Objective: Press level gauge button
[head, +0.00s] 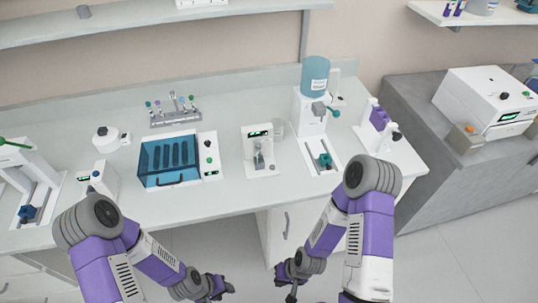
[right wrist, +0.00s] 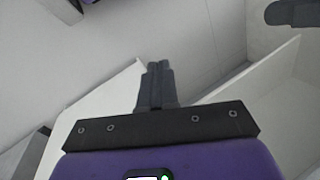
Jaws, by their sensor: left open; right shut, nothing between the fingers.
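Several white devices with small displays or buttons stand on the bench; I cannot tell for sure which is the level gauge. A small white unit with a green display (head: 258,134) stands mid-bench. A blue-lidded box (head: 168,161) has a side panel with buttons (head: 209,146). A white dispenser with a blue-green bottle (head: 315,75) stands to the right. My left gripper (head: 228,289) is low, in front of the bench, open and empty. My right gripper (head: 291,294) is also low in front of the bench, apart from every device; its closed fingers show in the right wrist view (right wrist: 158,70).
A tube rack (head: 175,117) stands at the back of the bench. Purple-and-white bottles (head: 378,120) stand at its right end. A white box device (head: 489,105) sits on the grey side counter. A shelf (head: 150,14) runs above. Cabinet panels (right wrist: 265,75) are close to my right gripper.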

